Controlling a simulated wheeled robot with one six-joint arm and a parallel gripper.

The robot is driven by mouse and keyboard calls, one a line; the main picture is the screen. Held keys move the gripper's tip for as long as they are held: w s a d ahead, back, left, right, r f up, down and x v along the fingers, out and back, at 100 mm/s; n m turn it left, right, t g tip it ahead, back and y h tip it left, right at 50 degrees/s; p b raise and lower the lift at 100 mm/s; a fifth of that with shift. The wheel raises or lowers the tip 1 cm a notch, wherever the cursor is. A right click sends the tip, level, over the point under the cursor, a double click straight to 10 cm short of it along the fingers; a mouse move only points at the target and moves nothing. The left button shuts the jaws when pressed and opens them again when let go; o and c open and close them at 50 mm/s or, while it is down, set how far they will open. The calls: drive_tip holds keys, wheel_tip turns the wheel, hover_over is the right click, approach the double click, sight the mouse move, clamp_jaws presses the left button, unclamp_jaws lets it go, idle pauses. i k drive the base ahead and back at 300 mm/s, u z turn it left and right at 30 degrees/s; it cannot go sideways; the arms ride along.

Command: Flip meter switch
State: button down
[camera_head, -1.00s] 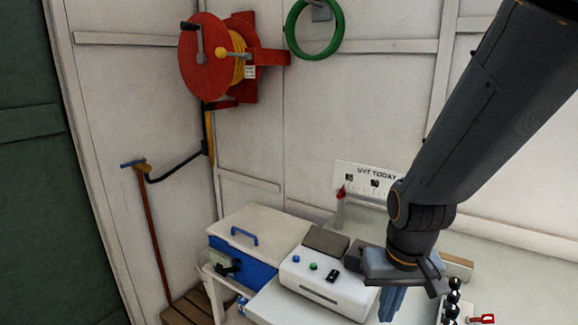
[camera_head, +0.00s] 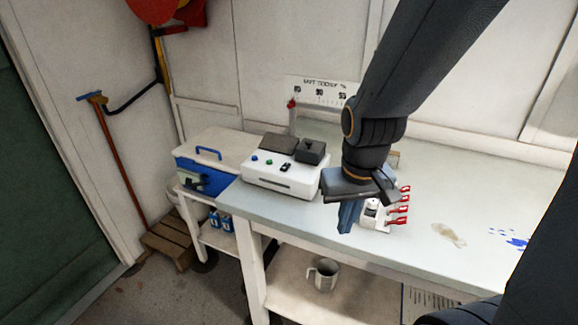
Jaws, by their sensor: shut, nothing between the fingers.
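A white control box (camera_head: 268,184) stands on the bench, with a blue button, a green button and a small black switch (camera_head: 285,168) on its sloped face. I cannot tell which way the switch is set. A dark block (camera_head: 311,152) sits on the box's back right. My gripper (camera_head: 347,219) is shut and empty, pointing down over the bench to the right of the box, apart from the switch. A small white unit with several red-handled levers (camera_head: 402,208) stands just right of my gripper, which partly hides it.
A white gauge board (camera_head: 314,89) with a red pointer stands behind the box, partly hidden by my arm. A blue and white cooler (camera_head: 195,178) is at left. The bench's right part (camera_head: 490,200) is mostly clear, with stains. A jug (camera_head: 324,274) is on the lower shelf.

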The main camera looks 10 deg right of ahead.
sight(284, 167)
drive_tip(key=u, duration=1.3)
drive_tip(key=i, duration=0.35)
drive_tip(key=z, duration=1.2)
